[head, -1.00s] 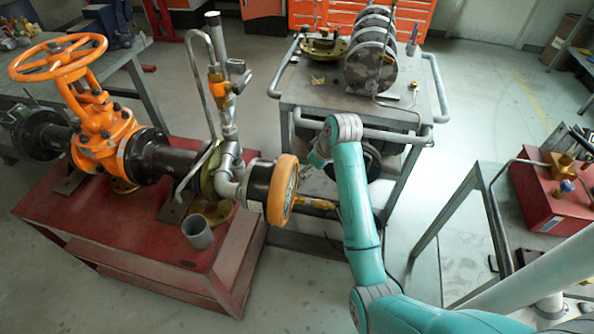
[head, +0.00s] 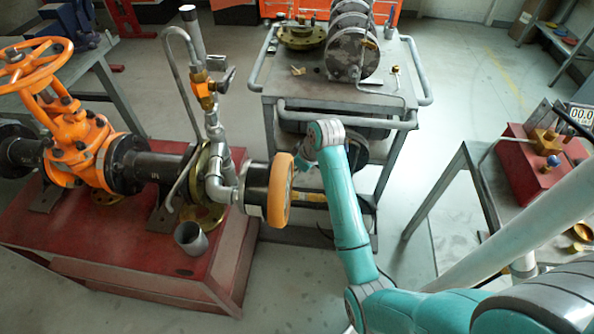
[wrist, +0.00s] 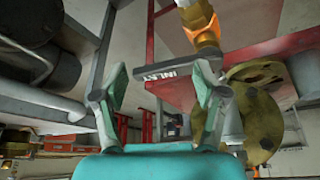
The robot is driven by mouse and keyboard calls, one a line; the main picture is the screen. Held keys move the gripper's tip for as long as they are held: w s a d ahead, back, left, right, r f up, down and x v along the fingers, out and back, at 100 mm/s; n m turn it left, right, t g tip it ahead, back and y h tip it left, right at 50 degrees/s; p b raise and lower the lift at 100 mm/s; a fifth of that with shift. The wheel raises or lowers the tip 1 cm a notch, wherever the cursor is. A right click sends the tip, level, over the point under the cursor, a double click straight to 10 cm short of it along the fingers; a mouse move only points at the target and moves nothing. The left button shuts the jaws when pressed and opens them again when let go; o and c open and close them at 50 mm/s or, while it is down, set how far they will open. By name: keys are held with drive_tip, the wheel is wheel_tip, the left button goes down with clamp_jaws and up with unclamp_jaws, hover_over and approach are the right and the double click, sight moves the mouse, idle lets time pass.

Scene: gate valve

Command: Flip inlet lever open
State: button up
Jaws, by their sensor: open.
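The inlet lever (wrist: 168,69) is a dark flat bar with white INLET lettering. In the wrist view it lies across the space between the fingertips, close to the right one. An orange-yellow valve fitting (wrist: 203,30) sits just above it. My gripper (wrist: 160,72) is open, one finger on each side of the bar; I cannot tell whether either touches it. A yellow fitting (head: 310,197) shows beside the arm, right of the orange-rimmed pipe end (head: 280,190).
A red stand (head: 110,250) carries the pipe and the orange handwheel valve (head: 75,145). A grey cart (head: 300,85) stands behind my arm. A bench with a red box (head: 525,165) is at the right. An olive flange (wrist: 250,115) is close to the right finger.

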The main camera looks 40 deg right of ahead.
drive_tip(key=shift+d+f, duration=0.1)
drive_tip(key=shift+f, duration=0.25)
clamp_jaws()
drive_tip(key=shift+r, duration=0.1)
drive_tip(key=o, duration=1.2)
unclamp_jaws()
drive_tip(key=shift+r, duration=0.1)
drive_tip(key=v, duration=0.7)
drive_tip(key=shift+r, duration=0.2)
drive_tip(key=shift+s, duration=0.1)
drive_tip(key=shift+c, duration=0.3)
